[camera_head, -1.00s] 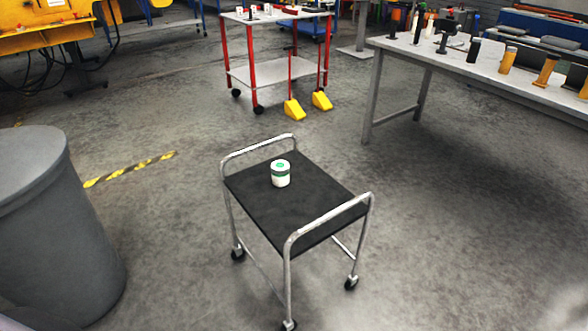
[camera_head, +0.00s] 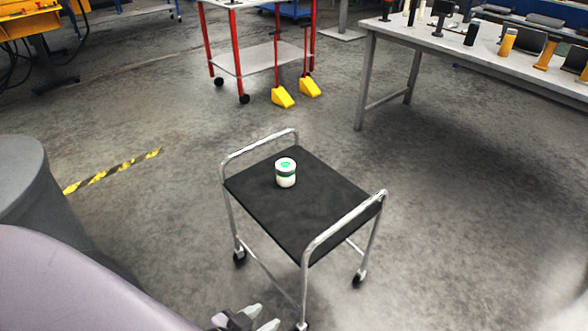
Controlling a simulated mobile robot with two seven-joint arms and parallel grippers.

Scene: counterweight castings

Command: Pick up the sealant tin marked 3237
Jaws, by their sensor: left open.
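A small white tin with a green and dark band (camera_head: 286,173) stands upright on the black top of a trolley (camera_head: 320,210), towards its far left part. Its marking is too small to read. My left gripper (camera_head: 262,320) shows at the bottom edge, below and in front of the trolley, well apart from the tin. It is open and empty, and partly cut off by the frame. My right gripper is not in view.
The trolley has raised metal handle rails (camera_head: 345,225) at both ends. A grey bin (camera_head: 25,185) stands at the left. A long workbench (camera_head: 480,60) is at upper right, and a red-legged cart (camera_head: 262,60) with yellow wedges (camera_head: 283,97) is behind. Floor around the trolley is clear.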

